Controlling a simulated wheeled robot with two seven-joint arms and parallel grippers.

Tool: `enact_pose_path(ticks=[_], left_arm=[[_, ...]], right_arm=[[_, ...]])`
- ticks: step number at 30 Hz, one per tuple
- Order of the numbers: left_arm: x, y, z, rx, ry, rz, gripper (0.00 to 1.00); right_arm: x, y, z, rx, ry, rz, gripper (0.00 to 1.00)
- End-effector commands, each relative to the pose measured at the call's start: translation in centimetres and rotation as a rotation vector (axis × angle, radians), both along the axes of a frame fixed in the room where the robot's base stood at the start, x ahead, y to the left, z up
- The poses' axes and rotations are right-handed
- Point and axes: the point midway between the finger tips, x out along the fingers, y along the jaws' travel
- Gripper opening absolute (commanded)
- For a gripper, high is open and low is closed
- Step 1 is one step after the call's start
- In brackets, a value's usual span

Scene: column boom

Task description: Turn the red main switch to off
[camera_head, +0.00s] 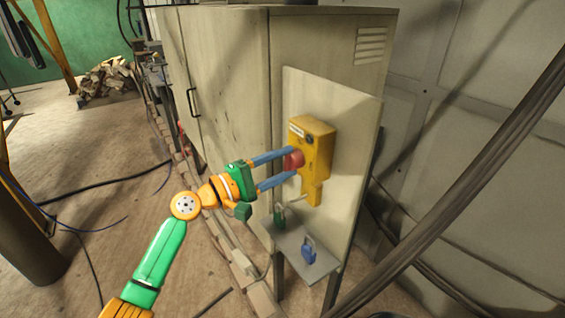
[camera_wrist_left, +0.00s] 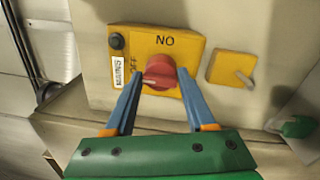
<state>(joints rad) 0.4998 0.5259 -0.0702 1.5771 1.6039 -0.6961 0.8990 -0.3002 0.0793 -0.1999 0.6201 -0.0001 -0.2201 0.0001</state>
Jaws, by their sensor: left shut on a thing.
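The red main switch (camera_head: 293,160) is a round knob on a yellow switch box (camera_head: 318,145) fixed to the cabinet's side panel. My left gripper (camera_head: 291,164) reaches it from the left, with its blue fingers on either side of the knob and shut on it. In the left wrist view the red knob (camera_wrist_left: 158,72) sits between the blue fingertips (camera_wrist_left: 160,80), its grip bar roughly level and a pale mark near its left end. The lettering above it reads "NO" in that view, which may be ON upside down. My right gripper is not in view.
A smaller yellow plate (camera_wrist_left: 231,68) with a pale pin is beside the box. A green padlock (camera_head: 280,218) and a blue padlock (camera_head: 308,251) are at the grey shelf (camera_head: 292,243) below. The beige cabinet (camera_head: 225,80) stands behind; dark cables cross the right side.

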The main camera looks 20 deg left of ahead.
Motion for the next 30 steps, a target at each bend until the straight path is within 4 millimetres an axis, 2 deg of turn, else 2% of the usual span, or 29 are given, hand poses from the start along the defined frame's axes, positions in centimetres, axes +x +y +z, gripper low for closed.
enact_pose_path(ticks=[6,7,9,10,20,25,30], left_arm=[[0.0,-0.1,-0.3,0.001,0.007,-0.004,0.00],[0.0,-0.1,-0.3,0.002,0.007,-0.004,0.58],[0.0,-0.1,-0.3,0.002,0.007,-0.004,0.77],[0.0,-0.1,-0.3,0.001,0.006,-0.003,0.82],[-0.4,0.4,-0.4,0.003,0.002,0.000,0.82],[-3.2,2.6,-1.2,0.006,0.003,0.000,0.82],[-5.2,4.0,-1.0,0.003,0.005,-0.002,0.82]], right_arm=[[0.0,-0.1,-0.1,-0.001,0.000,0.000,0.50],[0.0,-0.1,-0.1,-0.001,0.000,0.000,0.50],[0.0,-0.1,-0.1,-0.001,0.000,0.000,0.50],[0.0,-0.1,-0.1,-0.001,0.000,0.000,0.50],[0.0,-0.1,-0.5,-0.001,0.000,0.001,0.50],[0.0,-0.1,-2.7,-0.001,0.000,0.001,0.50],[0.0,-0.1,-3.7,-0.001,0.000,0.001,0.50]])
